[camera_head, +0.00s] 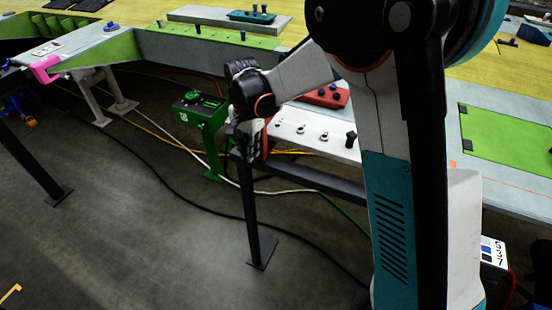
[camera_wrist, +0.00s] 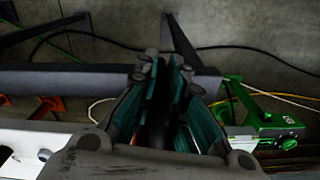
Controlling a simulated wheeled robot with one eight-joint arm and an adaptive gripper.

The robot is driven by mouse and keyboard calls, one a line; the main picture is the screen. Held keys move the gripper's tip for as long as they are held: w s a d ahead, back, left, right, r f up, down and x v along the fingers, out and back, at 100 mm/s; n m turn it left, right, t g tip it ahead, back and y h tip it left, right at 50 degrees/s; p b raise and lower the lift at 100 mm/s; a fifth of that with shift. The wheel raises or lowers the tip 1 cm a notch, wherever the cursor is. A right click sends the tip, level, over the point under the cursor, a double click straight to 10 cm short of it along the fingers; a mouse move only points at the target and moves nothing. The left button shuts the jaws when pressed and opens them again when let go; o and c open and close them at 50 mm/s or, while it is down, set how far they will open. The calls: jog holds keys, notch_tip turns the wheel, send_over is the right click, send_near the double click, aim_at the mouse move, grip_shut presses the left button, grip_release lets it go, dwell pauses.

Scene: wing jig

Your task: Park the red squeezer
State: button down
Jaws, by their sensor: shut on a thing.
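My gripper (camera_head: 249,138) hangs at the front edge of the white shelf in the head view. In the wrist view my gripper (camera_wrist: 166,70) shows its teal-padded fingers close together, with a dark narrow thing between them. A red part, seemingly of the red squeezer (camera_head: 265,143), shows beside the fingers in the head view. Most of the held thing is hidden by the fingers and by dark shadow. A red block with dark knobs or holes (camera_head: 323,96) lies behind the white shelf. I cannot tell whether the held thing touches the shelf or frame.
The white shelf (camera_head: 300,127) carries several small fittings. A green machine (camera_head: 203,112) stands left of my gripper; it also shows in the wrist view (camera_wrist: 262,130). A dark table leg (camera_head: 254,215) stands below. Cables cross the floor. A pink clamp (camera_head: 44,69) sits at the far left.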

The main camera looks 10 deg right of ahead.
jog(key=w+a, duration=0.3)
jog(key=a, duration=0.2)
jog(key=shift+w+a, duration=0.15)
jog(key=shift+w, duration=0.25)
jog(key=shift+r, duration=0.1)
jog(key=c, duration=1.7)
grip_release()
jog(key=shift+o, duration=0.5)
jog(key=shift+w+a, duration=0.15)
jog(key=shift+a, duration=0.05)
jog(key=shift+d, duration=0.1)
